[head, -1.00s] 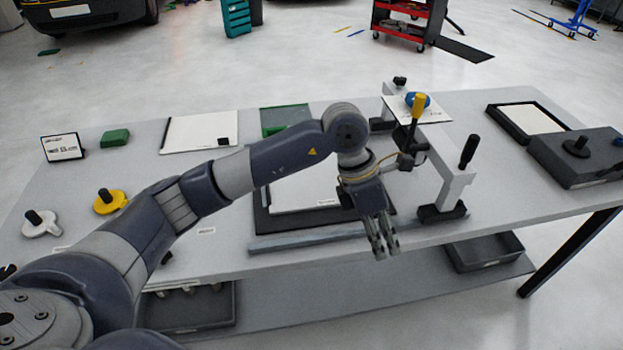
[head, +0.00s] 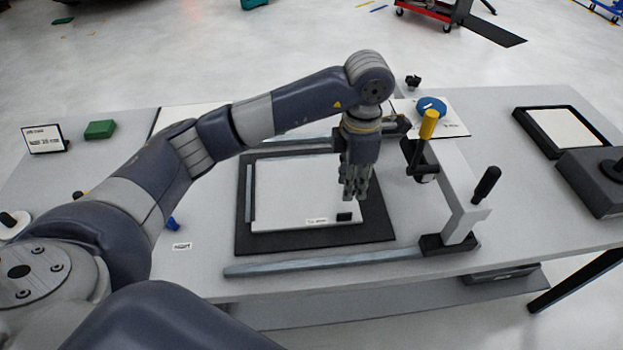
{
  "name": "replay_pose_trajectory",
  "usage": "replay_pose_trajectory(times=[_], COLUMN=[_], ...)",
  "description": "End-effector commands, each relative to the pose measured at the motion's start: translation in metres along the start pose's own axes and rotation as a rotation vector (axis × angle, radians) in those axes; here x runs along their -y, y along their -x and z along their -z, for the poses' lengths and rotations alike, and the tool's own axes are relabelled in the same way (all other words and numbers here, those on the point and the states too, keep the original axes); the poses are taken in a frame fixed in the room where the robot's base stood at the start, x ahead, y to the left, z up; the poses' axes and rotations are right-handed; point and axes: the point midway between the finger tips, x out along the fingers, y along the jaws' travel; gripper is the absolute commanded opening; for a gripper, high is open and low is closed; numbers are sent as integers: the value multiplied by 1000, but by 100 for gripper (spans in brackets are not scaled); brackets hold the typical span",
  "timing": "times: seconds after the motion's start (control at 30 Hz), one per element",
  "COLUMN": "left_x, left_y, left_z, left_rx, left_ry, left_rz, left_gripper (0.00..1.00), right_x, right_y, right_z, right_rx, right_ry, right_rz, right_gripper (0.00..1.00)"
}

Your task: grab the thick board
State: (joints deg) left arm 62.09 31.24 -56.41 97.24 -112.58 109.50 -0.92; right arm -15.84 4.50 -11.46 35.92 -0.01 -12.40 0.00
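A white board (head: 290,205) with a small label and a small black block near its front edge lies on a dark mat (head: 375,228) in the middle of the table. Another white board (head: 185,115) lies at the back left, partly hidden behind my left arm. I cannot tell from this view which is the thick one. My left gripper (head: 355,197) points down over the right part of the middle board. Its fingers overlap the board in the picture; contact and finger gap are unclear. My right gripper is not in view.
A grey clamp frame (head: 460,215) with a yellow-handled tool (head: 429,125) stands right of the mat. A grey bar (head: 320,263) lies in front. A blue roll (head: 431,106) sits on a white sheet. A black tray (head: 527,126) and dark box (head: 590,180) are at right.

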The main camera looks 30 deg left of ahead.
Motion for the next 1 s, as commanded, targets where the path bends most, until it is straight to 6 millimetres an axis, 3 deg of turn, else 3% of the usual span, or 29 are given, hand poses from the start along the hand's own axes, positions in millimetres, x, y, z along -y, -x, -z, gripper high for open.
replay_pose_trajectory(times=[0.2,0.43,0.57,0.8,1.0], left_x=[1,1,1,0,-1], left_y=[-34,-52,-67,-98,-102], left_z=[1,0,-1,-2,-3], left_rx=[-4,-3,-4,-3,-1], left_ry=[1,-1,0,-1,-1], left_rz=[4,3,6,2,0], left_gripper=[29,29,29,29,29], right_x=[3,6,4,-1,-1], right_y=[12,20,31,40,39], right_z=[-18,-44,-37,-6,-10], right_rx=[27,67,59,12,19], right_ry=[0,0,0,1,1], right_rz=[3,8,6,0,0], right_gripper=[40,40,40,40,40])
